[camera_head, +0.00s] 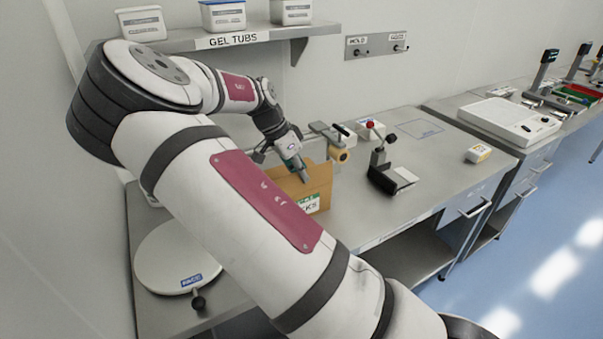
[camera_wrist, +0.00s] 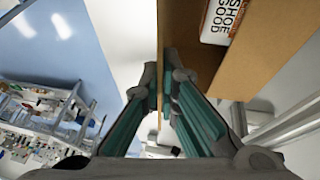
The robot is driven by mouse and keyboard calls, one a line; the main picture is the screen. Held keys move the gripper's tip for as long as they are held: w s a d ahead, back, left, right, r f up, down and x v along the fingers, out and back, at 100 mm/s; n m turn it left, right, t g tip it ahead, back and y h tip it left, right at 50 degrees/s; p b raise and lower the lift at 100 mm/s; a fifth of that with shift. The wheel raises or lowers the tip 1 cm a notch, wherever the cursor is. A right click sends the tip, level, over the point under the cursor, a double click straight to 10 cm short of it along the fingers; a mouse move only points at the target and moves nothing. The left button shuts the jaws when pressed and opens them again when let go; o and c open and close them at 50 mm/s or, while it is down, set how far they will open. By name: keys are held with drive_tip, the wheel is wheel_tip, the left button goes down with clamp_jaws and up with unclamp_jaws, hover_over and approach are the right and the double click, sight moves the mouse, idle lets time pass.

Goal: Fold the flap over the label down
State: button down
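An open brown cardboard box (camera_head: 322,186) stands on the steel table, with a green and white label (camera_head: 312,204) low on its near face. The cardboard above the label stands up as a flap (camera_head: 318,174). My gripper (camera_head: 303,178) reaches down to its top edge. In the wrist view, my gripper (camera_wrist: 161,75) has one finger on each side of the cardboard panel (camera_wrist: 178,25), with little gap, and appears shut on it. A white item with black print (camera_wrist: 218,20) shows beyond the panel. My arm hides part of the box.
A tape dispenser (camera_head: 339,154) stands behind the box. A black device with a red-knobbed lever (camera_head: 380,172) stands to its right. A round white turntable (camera_head: 176,262) is at the left front. A shelf (camera_head: 235,38) with tubs hangs behind.

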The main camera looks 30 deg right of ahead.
drive_tip(key=shift+w+b, duration=0.15)
drive_tip(key=shift+b, duration=0.15)
drive_tip(key=w+g+b, duration=0.1)
drive_tip(key=g+b, duration=0.1)
drive_tip(key=b, duration=0.2)
drive_tip(key=w+f+n+g+b, duration=0.1)
drive_tip(key=g+b, duration=0.2)
drive_tip(key=b, duration=0.1)
drive_tip(key=w+f+g+b, duration=0.1)
drive_tip(key=g+b, duration=0.2)
drive_tip(key=b, duration=0.2)
drive_tip(key=shift+w+f+n+h, duration=0.2)
drive_tip(key=shift+w+n+h, duration=0.15)
drive_tip(key=shift+n+h, duration=0.05)
drive_tip(key=c, duration=1.8)
unclamp_jaws()
drive_tip(key=shift+c, duration=0.2)
drive_tip(key=shift+r, duration=0.15)
wheel_tip(320, 180, up, 10)
